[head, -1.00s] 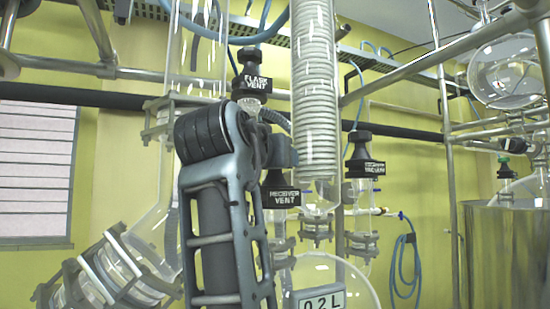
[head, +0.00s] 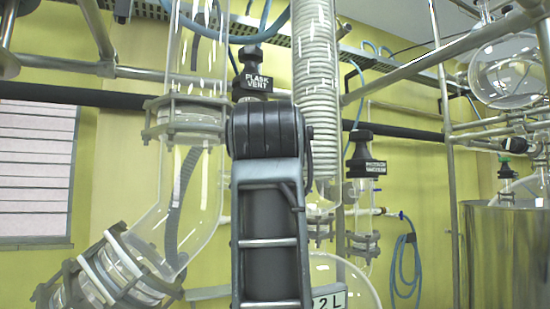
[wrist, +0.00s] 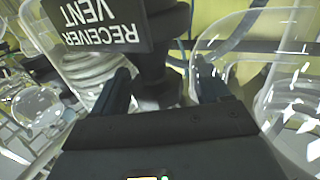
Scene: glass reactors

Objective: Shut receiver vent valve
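The receiver vent valve shows in the wrist view as a black knob and body (wrist: 162,45). Its black tag (wrist: 98,24) reads RECEIVER VENT upside down. My gripper (wrist: 160,72) is open, with one dark finger on each side of the valve's black body. There seems to be a gap between the fingers and the valve; contact is not clear. In the head view my own arm hides the receiver vent valve and my gripper.
The flask vent valve (head: 254,75) stands above my arm in the head view. Another black tagged valve (head: 363,155) is to the right. A coiled glass condenser (head: 314,90) and a glass tube (head: 190,190) flank my arm closely. A steel vessel (head: 508,255) stands at the right.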

